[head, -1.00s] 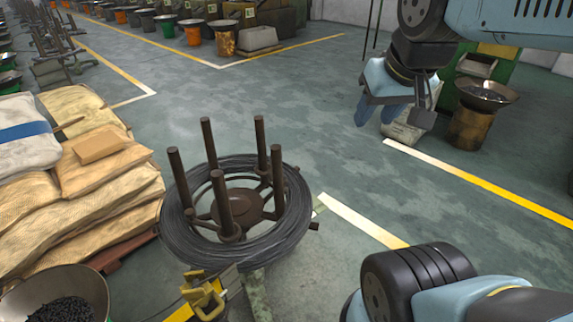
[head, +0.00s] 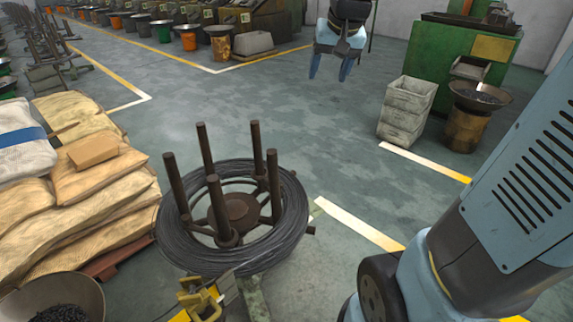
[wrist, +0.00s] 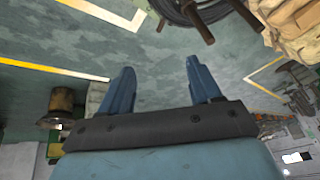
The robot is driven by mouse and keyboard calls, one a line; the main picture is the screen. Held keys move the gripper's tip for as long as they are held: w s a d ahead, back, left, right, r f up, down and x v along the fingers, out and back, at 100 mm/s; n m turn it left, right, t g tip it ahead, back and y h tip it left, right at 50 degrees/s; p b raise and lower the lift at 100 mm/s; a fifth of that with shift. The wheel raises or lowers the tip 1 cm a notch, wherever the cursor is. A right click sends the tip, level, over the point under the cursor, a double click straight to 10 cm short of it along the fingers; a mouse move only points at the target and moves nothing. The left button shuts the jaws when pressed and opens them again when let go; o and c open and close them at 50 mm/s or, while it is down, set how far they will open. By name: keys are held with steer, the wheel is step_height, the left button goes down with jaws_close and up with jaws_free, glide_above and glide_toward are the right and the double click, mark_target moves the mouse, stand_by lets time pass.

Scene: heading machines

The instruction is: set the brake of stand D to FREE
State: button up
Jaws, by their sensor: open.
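A wire stand (head: 240,207) with several upright brown posts carries a coil of dark wire (head: 175,238) in the lower middle of the head view. A yellow part, perhaps the brake handle (head: 200,300), shows at the stand's near side. No letter on the stand can be read. My gripper (head: 329,70) is open and empty, pointing down over the floor beyond the stand, well apart from it. In the wrist view its two blue fingers (wrist: 163,88) are spread, with the coil (wrist: 190,10) at the top edge.
Stacked sacks (head: 75,190) and a bowl of dark pieces (head: 55,300) stand left of the stand. Grey crates (head: 407,110), a drum with a pan (head: 470,115) and a green machine (head: 465,60) stand at the right. Open floor lies between.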

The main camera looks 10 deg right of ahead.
steer(key=w+f+m, duration=0.1)
steer(key=w+f, duration=0.2)
steer(key=w, duration=0.6)
steer(key=w+f+m, duration=0.1)
steer(key=w+f, duration=0.3)
steer(key=w, duration=0.4)
steer(key=m+g+y, duration=0.2)
steer(key=m+g, duration=0.1)
steer(key=m, duration=0.2)
glide_above(291, 173)
steer(key=s+d, duration=0.3)
step_height(291, 173, down, 47)
steer(key=x, duration=1.4)
steer(key=shift+w+d+f, duration=0.15)
steer(key=shift+w+f, duration=0.05)
steer(key=shift+w, duration=0.25)
steer(key=shift+c, duration=0.3)
jaws_close()
